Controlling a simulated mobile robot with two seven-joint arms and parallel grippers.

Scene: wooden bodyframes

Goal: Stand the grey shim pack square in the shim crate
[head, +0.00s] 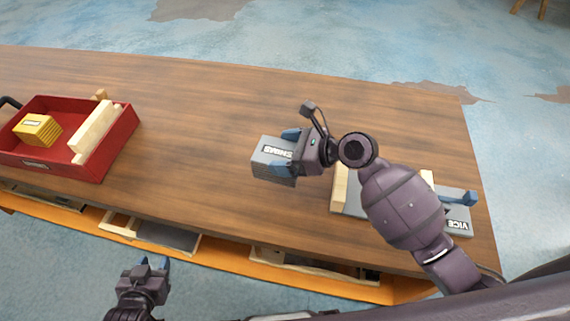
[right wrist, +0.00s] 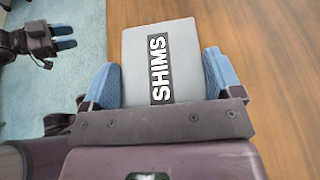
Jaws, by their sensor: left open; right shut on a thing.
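The grey shim pack (head: 271,158), labelled SHIMS, is held by my right gripper (head: 291,150) above the middle of the bench. In the right wrist view the pack (right wrist: 135,62) sits between the two blue fingers of the right gripper (right wrist: 162,82), its label facing the camera. The red crate (head: 112,161) stands at the left of the bench, well apart from the pack. A yellow ribbed block (head: 37,129) and a pale wooden piece (head: 94,130) are in it. My left gripper (head: 151,264) is open and empty, in front of the bench; it also shows in the right wrist view (right wrist: 68,37).
The wooden bench top (head: 190,120) is clear between crate and pack. A grey vice (head: 458,215) with pale wooden jaws is at the right, partly hidden by my right arm. Open drawers (head: 165,236) show along the front edge.

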